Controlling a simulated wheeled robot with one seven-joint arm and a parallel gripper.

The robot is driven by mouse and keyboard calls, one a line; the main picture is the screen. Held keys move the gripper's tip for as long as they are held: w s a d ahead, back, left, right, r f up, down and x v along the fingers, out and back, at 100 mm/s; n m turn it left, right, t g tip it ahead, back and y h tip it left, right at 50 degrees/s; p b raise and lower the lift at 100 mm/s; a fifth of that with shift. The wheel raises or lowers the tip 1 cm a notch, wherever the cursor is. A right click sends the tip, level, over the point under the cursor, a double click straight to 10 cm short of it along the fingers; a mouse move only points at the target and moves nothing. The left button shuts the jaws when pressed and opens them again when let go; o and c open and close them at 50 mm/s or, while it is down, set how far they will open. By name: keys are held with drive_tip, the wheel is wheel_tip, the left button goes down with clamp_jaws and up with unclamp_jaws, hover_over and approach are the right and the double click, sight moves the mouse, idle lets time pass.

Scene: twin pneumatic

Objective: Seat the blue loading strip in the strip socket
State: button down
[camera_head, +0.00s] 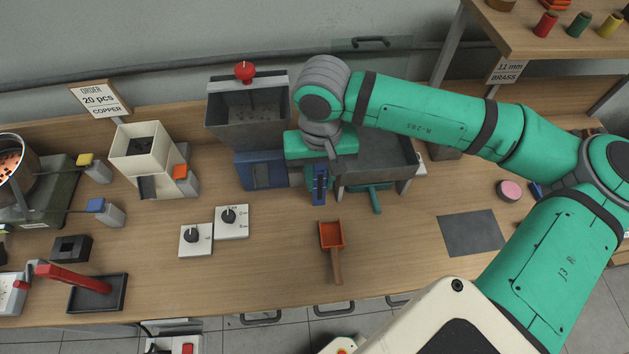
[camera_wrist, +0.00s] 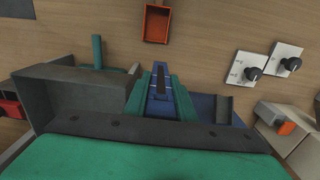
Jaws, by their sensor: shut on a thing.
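The blue loading strip (camera_head: 319,186) stands out in front of the hopper machine, just below my gripper (camera_head: 320,167) in the head view. In the wrist view the strip (camera_wrist: 160,84) lies between my two green fingers (camera_wrist: 160,98), which are shut on it. Its face shows a dark inset and a few light marks. The machine's blue base (camera_head: 262,172) is just left of the strip in the head view. I cannot make out the strip socket for sure; the wrist and fingers cover the area right behind the strip.
A grey hopper (camera_head: 247,107) with a red knob rises behind the blue base. A grey tray (camera_head: 385,165) with a green handle stands close on the right. An orange scoop (camera_head: 332,237) lies in front, with two dial plates (camera_head: 231,222) to its left. The front right bench is mostly clear.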

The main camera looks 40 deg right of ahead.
sight(320, 187)
wheel_tip(320, 187, down, 3)
drive_tip(key=shift+w+d+r, duration=0.1)
drive_tip(key=shift+w+r, duration=0.05)
drive_tip(key=shift+r, duration=0.05)
drive_tip(key=shift+a+f, duration=0.15)
drive_tip(key=shift+a, duration=0.05)
drive_tip(key=shift+s+d+f, duration=0.1)
drive_tip(key=shift+s+f, duration=0.05)
drive_tip(key=shift+s, duration=0.1)
drive_tip(key=c, duration=1.5)
unclamp_jaws()
